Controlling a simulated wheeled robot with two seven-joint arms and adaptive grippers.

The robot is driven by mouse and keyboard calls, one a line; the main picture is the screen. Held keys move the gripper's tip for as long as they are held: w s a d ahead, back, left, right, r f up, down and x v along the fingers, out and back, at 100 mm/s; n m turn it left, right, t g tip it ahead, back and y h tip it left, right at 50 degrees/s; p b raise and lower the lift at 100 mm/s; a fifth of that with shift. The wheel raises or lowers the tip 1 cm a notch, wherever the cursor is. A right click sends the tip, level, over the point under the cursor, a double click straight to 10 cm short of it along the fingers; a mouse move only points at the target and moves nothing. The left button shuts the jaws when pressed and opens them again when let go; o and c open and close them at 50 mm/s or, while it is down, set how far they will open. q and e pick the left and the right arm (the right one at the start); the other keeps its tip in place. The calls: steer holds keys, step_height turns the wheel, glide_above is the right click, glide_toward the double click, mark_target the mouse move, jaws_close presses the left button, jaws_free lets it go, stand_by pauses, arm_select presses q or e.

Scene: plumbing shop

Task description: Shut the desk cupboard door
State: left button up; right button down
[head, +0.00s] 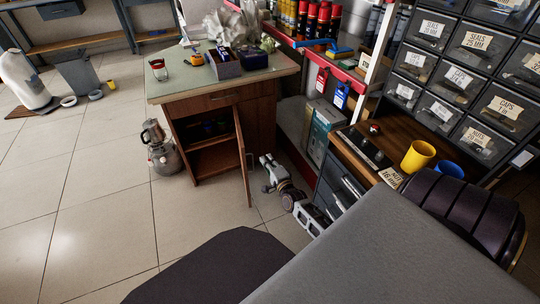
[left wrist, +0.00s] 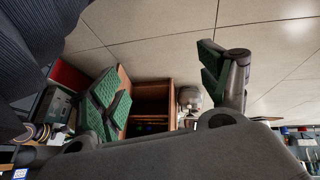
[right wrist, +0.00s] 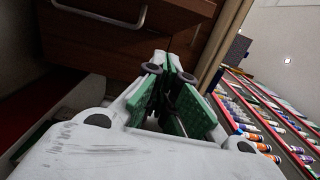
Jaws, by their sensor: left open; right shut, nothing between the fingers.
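The desk (head: 226,88) has a brown cupboard below its drawer, with dark things inside. Its cupboard door (head: 243,160) stands wide open, swung out from the right side of the opening. My right gripper (head: 270,172) is low, just right of the door's outer side; I cannot tell whether it touches. In the right wrist view its green-padded fingers (right wrist: 172,90) are together and empty, with a wooden front and handle beyond. In the left wrist view my left gripper (left wrist: 165,88) is open and empty, and the door (left wrist: 123,108) and cupboard (left wrist: 153,98) show beyond it.
A metal pot (head: 164,155) stands on the floor left of the cupboard. A drawer cabinet (head: 341,185) and a red-edged shelf (head: 322,62) with bottles crowd the right side. A glass (head: 158,70) and boxes are on the desk.

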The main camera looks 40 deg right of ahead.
arm_select(q)
steer(key=shift+n+t+h, duration=0.3)
steer(key=shift+t+h, duration=0.1)
steer(key=f, duration=0.1)
steer(key=f+b, duration=0.1)
steer(key=f, duration=0.1)
steer(key=f+b, duration=0.1)
steer(key=f, duration=0.1)
steer(key=shift+s+d+f, duration=0.1)
steer(key=shift+s+d, duration=0.15)
steer(key=shift+d, duration=0.1)
arm_select(e)
steer(key=w+a, duration=0.2)
steer(key=w, duration=0.3)
steer(key=shift+w+a, duration=0.35)
steer(key=shift+a, duration=0.05)
arm_select(q)
steer(key=shift+w, duration=0.1)
steer(key=shift+w+r, duration=0.35)
steer(key=shift+w, duration=0.05)
arm_select(e)
steer(key=shift+a, duration=0.15)
